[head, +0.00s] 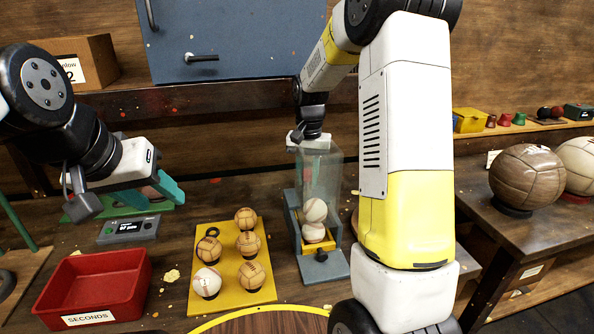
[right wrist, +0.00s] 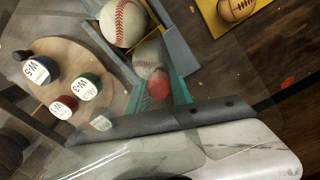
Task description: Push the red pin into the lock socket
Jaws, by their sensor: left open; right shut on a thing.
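The red pin (right wrist: 158,83) shows as a small red round end between the teal fingers of my right gripper (right wrist: 160,94) in the right wrist view. That gripper is shut on it. In the head view the right gripper (head: 309,141) is at the top of the clear tube (head: 320,172), its fingertips hard to make out. The tube stands in a grey holder (head: 323,268) with two baseballs (head: 314,210) stacked inside. I cannot make out the lock socket. My left gripper (head: 150,192) is open, with teal fingers, above the bench at left.
A yellow board (head: 205,235) with several leather balls lies centre. A red SECONDS tray (head: 95,285) and a small grey display box (head: 128,229) are at left. The right wrist view shows labelled weights (right wrist: 85,86) on a round wooden base. Large balls (head: 527,178) stand on the right table.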

